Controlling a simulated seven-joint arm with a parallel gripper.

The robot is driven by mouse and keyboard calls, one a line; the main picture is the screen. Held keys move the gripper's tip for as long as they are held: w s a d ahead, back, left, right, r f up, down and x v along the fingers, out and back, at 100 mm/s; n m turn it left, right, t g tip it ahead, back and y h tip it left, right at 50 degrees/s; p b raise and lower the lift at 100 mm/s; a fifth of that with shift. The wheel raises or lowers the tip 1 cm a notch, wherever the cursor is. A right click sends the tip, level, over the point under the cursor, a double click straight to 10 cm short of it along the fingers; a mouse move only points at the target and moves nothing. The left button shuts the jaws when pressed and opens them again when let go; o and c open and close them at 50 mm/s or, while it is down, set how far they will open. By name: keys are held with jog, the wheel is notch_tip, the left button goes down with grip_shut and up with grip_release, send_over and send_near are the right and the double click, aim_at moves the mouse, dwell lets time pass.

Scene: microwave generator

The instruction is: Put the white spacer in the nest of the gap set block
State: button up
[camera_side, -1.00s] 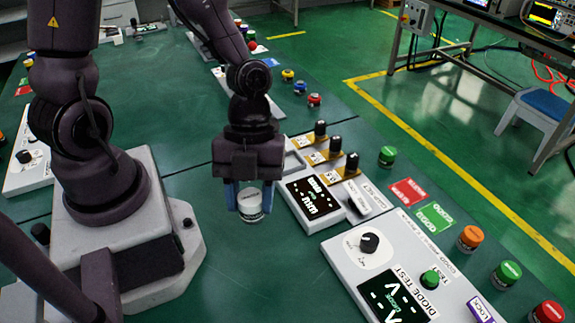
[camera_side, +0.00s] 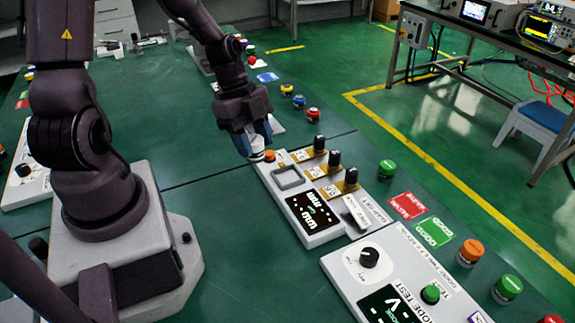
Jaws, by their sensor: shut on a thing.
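The white spacer (camera_side: 257,155) is between the blue fingers of my gripper (camera_side: 255,146), partly hidden by them. My gripper is shut on it and tilted, at the far left end of the gap set block. The gap set block (camera_side: 277,192) is a white panel with a lit black display (camera_side: 314,213). Its nest, a square grey-rimmed recess (camera_side: 289,178), looks empty and lies a little right of and nearer than the spacer. I cannot tell the spacer's exact height above the panel.
An orange button (camera_side: 270,156) is right beside the spacer. Black knobs (camera_side: 319,144) on tan plates stand along the block's right side. A diode test panel (camera_side: 345,262) lies nearer the camera. The green table left of the block is clear.

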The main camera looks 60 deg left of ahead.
jog(key=w+f, duration=0.2)
jog(key=w+a+f, duration=0.1)
jog(key=w+f, duration=0.1)
jog(key=w, duration=0.1)
jog(key=w+f, duration=0.2)
jog(key=f, duration=0.1)
jog(key=shift+w+a, duration=0.3)
jog(key=shift+w, duration=0.1)
jog(key=shift+w+f, duration=0.15)
jog(key=shift+f, duration=1.55)
